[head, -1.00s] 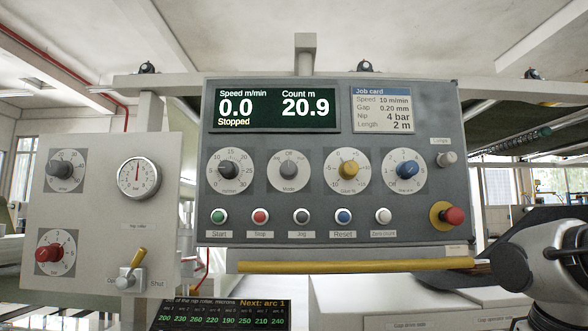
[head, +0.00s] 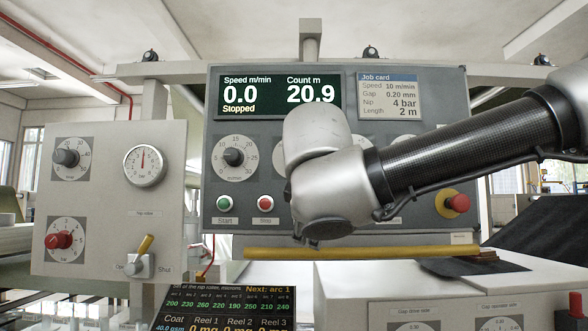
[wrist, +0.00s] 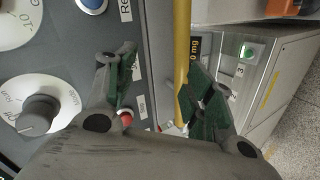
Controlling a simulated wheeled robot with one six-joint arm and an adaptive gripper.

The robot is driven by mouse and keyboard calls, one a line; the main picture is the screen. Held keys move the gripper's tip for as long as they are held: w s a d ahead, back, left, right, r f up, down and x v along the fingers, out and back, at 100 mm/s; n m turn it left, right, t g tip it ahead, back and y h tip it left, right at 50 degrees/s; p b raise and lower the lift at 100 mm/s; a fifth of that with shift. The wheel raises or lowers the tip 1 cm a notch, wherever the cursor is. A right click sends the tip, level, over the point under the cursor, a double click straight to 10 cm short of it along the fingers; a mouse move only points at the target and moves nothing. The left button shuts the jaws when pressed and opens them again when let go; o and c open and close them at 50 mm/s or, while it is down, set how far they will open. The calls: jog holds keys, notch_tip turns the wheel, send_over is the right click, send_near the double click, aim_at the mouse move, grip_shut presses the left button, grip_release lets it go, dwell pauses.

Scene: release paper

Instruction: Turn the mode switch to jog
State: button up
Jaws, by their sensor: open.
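The mode switch (wrist: 37,115) is a grey knob on a white round dial, at the left edge of the wrist view. In the head view my arm hides this knob. My gripper (wrist: 160,92) is open and empty in the wrist view. Its dark, green-padded fingers are to the right of the mode knob in that view, apart from it. In the head view the fingers are hidden by my arm. The console display (head: 280,95) reads Stopped and speed 0.0.
A red button (wrist: 126,118) shows beside one finger. A yellow bar (wrist: 182,60) runs past the fingers; it also crosses below the console (head: 360,253).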

jog(key=a+r+m+t, duration=0.1)
jog(key=a+r+t, duration=0.15)
jog(key=r, duration=0.45)
jog(key=a+r+m+t, duration=0.1)
jog(key=a+r+t, duration=0.15)
jog(key=r, duration=0.55)
jog(key=w, duration=0.4)
jog(key=w+d, duration=0.1)
jog(key=w, duration=0.2)
jog(key=shift+d+f, duration=0.1)
jog(key=shift+f, duration=0.25)
jog(key=c, duration=1)
